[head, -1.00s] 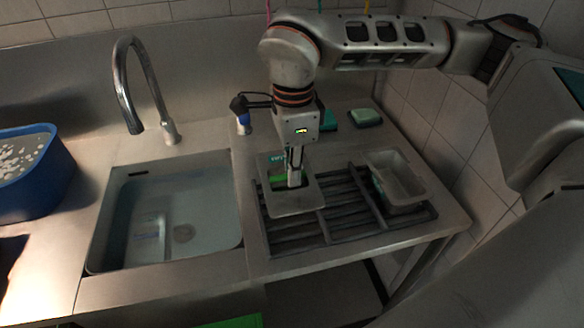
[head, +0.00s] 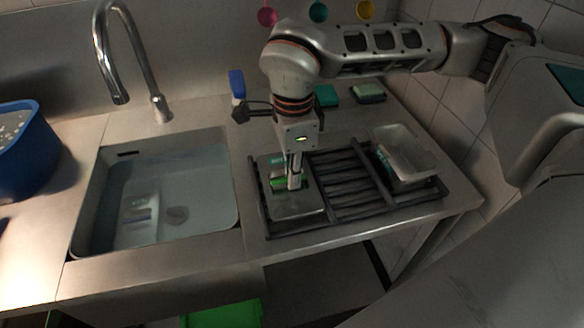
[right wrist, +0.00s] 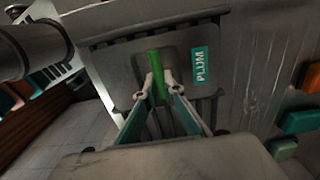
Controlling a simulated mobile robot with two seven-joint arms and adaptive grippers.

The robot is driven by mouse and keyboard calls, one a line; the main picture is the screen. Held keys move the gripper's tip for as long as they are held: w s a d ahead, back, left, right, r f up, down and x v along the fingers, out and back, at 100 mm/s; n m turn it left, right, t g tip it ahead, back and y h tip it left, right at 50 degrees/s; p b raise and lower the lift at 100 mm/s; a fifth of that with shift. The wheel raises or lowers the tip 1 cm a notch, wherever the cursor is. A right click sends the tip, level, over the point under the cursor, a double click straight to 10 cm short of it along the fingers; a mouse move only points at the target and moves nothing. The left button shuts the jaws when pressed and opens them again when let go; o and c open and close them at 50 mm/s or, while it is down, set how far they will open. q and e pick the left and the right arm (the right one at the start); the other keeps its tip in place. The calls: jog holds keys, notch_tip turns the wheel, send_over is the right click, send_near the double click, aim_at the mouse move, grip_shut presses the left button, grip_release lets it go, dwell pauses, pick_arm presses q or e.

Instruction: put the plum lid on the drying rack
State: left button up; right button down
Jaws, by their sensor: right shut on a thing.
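The plum lid (head: 300,206) is a grey rectangular plate with a green grip. It lies level over the left part of the dark slatted drying rack (head: 345,183); it looks to be on the bars, though contact is hard to confirm. In the right wrist view the lid (right wrist: 118,62) shows a teal "PLUM" label and the green grip between my fingers. My right gripper (head: 293,184) points down and is shut on that grip; it also shows in the right wrist view (right wrist: 158,82). My left gripper is not in view.
A grey open container (head: 408,168) stands tilted on the rack's right part. The sink (head: 215,180) left of the rack holds water and a pale submerged thing. A blue tub (head: 22,150) is far left. Sponges (head: 368,92) and a blue-topped bottle (head: 237,84) are behind the rack.

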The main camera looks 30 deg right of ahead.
jog(key=shift+f, duration=0.35)
jog(key=c, duration=2.1)
grip_release()
notch_tip(320, 180, up, 12)
jog(key=shift+r, duration=0.1)
